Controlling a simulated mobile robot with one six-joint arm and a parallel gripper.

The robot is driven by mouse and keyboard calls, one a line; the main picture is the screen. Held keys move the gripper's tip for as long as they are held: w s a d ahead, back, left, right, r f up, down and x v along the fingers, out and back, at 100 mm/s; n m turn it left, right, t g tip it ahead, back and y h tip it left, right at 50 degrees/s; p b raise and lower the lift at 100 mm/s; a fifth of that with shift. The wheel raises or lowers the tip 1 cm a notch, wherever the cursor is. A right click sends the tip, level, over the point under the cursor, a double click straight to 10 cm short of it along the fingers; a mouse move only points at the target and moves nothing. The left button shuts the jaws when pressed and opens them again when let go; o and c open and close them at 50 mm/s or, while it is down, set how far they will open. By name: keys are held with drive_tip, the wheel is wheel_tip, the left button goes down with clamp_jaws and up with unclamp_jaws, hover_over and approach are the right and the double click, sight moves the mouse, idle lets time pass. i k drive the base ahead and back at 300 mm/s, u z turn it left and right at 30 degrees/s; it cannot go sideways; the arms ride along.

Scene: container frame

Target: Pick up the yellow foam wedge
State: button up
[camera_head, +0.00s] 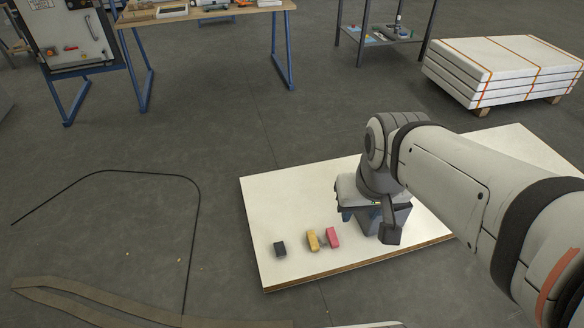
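The yellow foam wedge (313,240) lies on the white board (270,200), near its front left part. It is a small block between a dark grey block (280,249) on its left and a red-pink block (333,237) close on its right. My gripper (368,224) is over the board, to the right of the three blocks and apart from them. Its two fingers appear spread apart, and I see nothing held between them. Part of the gripper and the board behind it are hidden by my arm.
A stack of white panels (490,58) with orange straps stands at the back right. A workbench (205,14) and a shelf table (385,38) stand at the back. A thin black cable (198,215) and a brown strap (75,284) lie on the floor at the left. The left board area is clear.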

sight(311, 238)
drive_tip(key=z, duration=0.05)
drive_tip(key=i, duration=1)
drive_tip(key=u, duration=0.05)
